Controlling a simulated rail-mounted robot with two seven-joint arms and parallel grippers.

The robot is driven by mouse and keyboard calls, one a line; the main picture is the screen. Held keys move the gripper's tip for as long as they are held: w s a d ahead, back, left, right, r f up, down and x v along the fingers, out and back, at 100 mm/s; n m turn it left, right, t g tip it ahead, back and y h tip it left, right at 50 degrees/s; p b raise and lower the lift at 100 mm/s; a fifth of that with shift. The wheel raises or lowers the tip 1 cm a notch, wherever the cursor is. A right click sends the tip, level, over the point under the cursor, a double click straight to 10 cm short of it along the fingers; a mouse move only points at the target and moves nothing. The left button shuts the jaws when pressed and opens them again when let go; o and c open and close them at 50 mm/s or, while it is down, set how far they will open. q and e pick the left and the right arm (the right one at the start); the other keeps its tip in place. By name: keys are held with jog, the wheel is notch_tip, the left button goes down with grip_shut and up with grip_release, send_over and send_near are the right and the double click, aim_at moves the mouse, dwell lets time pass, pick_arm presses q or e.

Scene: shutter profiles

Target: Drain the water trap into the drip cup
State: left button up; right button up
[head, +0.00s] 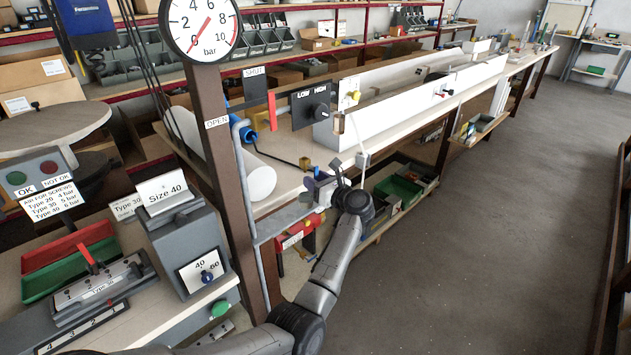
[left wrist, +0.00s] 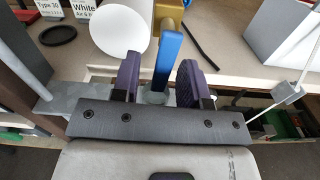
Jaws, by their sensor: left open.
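My left gripper (head: 322,180) is beside the post's side arm, below the LOW/HIGH knob panel. In the left wrist view its two purple fingers (left wrist: 162,82) are open, one on each side of an upright blue bar (left wrist: 168,52). I see gaps between the fingers and the bar. A brass-coloured part (left wrist: 172,8) shows above the bar and a grey round part lies at its lower end. I cannot tell for certain which part is the water trap, since my gripper covers much of this spot. I cannot make out the drip cup. My right gripper is not in view.
The post carries a pressure gauge (head: 203,28), an OPEN sign (head: 217,122) and the LOW/HIGH panel (head: 311,104). A red labelled part (head: 296,234) sits below my gripper. A white roll (head: 262,183) lies on the bench behind. The floor (head: 480,230) at right is clear.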

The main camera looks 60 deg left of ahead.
pick_arm(q)
jog(key=shift+c, duration=0.2)
grip_shut()
dwell(0.3)
